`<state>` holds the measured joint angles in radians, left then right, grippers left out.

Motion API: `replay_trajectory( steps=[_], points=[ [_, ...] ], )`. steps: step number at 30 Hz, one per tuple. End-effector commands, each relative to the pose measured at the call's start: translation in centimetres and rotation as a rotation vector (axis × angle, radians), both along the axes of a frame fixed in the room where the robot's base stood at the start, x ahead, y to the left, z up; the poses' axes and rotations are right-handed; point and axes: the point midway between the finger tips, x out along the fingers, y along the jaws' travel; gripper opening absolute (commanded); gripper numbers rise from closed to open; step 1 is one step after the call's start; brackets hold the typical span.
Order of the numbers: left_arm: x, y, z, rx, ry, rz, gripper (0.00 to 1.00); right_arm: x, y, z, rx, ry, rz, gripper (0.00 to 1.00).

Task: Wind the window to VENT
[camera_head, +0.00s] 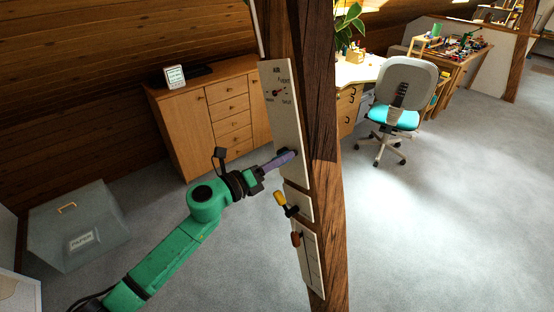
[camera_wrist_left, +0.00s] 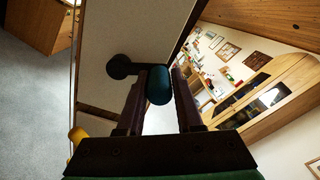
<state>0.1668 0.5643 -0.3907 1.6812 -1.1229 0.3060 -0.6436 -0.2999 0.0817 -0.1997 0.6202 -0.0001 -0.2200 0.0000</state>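A tall pale panel (camera_head: 287,118) is fixed to the timber post. Near its top is a small dial (camera_head: 279,92) with a needle pointing left; its lettering is mostly too small to read. In the left wrist view a dark crank arm (camera_wrist_left: 122,67) stands out from the panel (camera_wrist_left: 120,30) and carries a dark teal knob (camera_wrist_left: 158,86). My left gripper (camera_head: 292,157) reaches the panel below the dial. In the head view the gripper mostly hides the crank. My right gripper is not in view.
Below are a yellow-handled lever (camera_head: 281,199) and an orange-brown handle (camera_head: 296,239) on lower panels. The dark timber post (camera_head: 325,190) stands just behind. A wooden cabinet (camera_head: 205,110), a lidded grey box (camera_head: 75,225) and an office chair (camera_head: 400,95) stand away. The carpet at right is clear.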

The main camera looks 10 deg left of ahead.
Motion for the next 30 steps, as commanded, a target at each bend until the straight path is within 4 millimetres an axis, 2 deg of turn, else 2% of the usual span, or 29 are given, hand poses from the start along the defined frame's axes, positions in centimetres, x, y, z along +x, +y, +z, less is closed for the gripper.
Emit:
replay_trajectory(
  steps=[1,3,4,14,30],
  points=[
    [0.0,-0.1,-0.2,-0.002,0.000,-0.001,0.55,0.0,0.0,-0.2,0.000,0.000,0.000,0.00],
    [-0.1,-0.1,-0.2,-0.001,0.000,-0.001,0.82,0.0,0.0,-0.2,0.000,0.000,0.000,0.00],
    [-0.1,-0.1,-0.2,-0.001,0.000,-0.001,0.85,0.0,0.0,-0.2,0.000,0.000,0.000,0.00],
    [-0.3,0.1,-0.4,-0.001,0.002,0.000,0.85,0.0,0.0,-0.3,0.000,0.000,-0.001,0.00],
    [-4.4,3.5,-0.7,0.000,0.003,-0.001,0.85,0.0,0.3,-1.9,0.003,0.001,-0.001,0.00]
  ],
)
